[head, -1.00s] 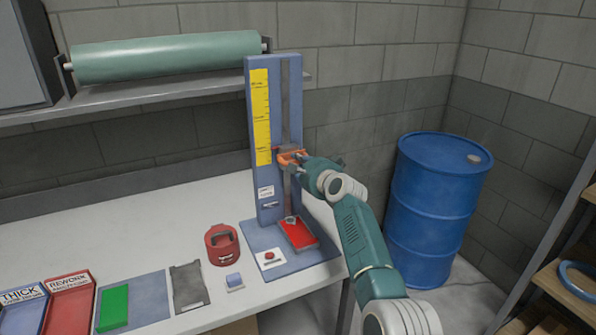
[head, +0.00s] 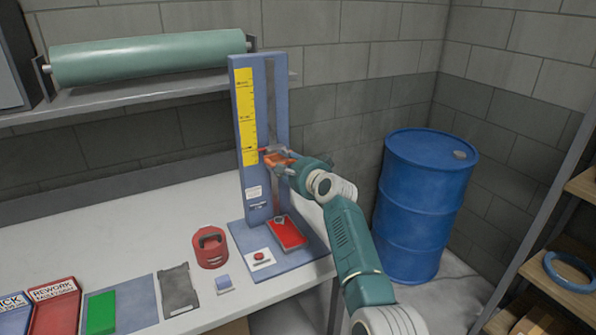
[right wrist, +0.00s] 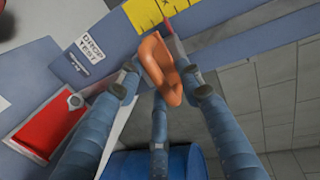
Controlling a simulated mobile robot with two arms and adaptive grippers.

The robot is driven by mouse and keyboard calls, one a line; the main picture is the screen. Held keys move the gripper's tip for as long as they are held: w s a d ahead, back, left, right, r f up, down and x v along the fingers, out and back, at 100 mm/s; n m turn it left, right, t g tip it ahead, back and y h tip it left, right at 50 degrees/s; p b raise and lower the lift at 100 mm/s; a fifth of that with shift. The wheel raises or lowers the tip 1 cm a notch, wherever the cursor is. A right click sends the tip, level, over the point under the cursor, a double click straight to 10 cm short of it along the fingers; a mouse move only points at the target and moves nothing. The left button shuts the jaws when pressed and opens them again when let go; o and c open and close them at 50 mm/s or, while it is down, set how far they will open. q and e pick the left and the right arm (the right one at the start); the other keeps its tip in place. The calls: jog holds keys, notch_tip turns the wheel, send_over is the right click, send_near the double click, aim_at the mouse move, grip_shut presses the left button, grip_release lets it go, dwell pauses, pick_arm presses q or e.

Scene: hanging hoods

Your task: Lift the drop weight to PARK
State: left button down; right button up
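The drop tester is a blue upright (head: 245,200) with a slot and a yellow scale (head: 246,115). The drop weight's orange handle (head: 275,158) sits near the scale's lower end. It also shows in the right wrist view (right wrist: 160,65). My right gripper (head: 276,160) is at the handle, with fingers on either side of it. In the right wrist view the gripper (right wrist: 160,85) looks spread, with a small gap at the left finger; contact on the right is unclear. The PARK mark cannot be made out. My left gripper is not in view.
A red pad (head: 286,232) and a red button (head: 258,256) are on the tester's base. A blue drum (head: 425,205) stands right of my right arm.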

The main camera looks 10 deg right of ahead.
jog(key=v, duration=1.1)
jog(key=shift+d, duration=0.25)
